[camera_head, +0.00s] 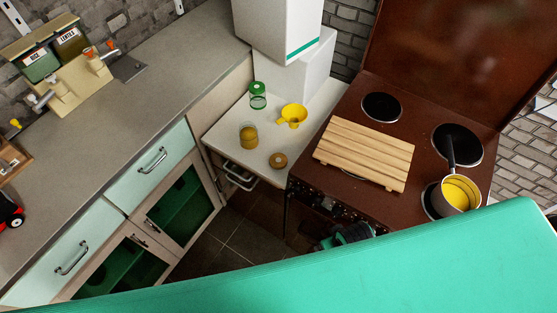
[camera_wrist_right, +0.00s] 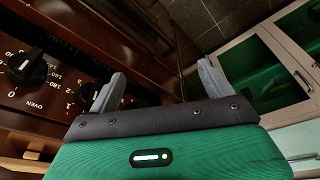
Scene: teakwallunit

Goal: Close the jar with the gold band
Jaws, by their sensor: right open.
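A small glass jar (camera_head: 248,137) with a yellow-gold lower part stands upright on the white worktop; its top looks uncovered. A round brown lid (camera_head: 278,160) lies flat on the worktop to its right and nearer the front edge. My right gripper (camera_wrist_right: 160,80) shows in its wrist view with its two grey fingers wide apart and nothing between them. It is low in front of the stove, below the worktop and away from jar and lid. In the head view only part of it shows, above my teal arm. My left gripper is not in view.
The brown stove (camera_head: 335,194) adjoins on the right, with a wooden slatted board (camera_head: 365,152) and a pot (camera_head: 455,196). Oven knobs (camera_wrist_right: 25,68) are close to my right gripper.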

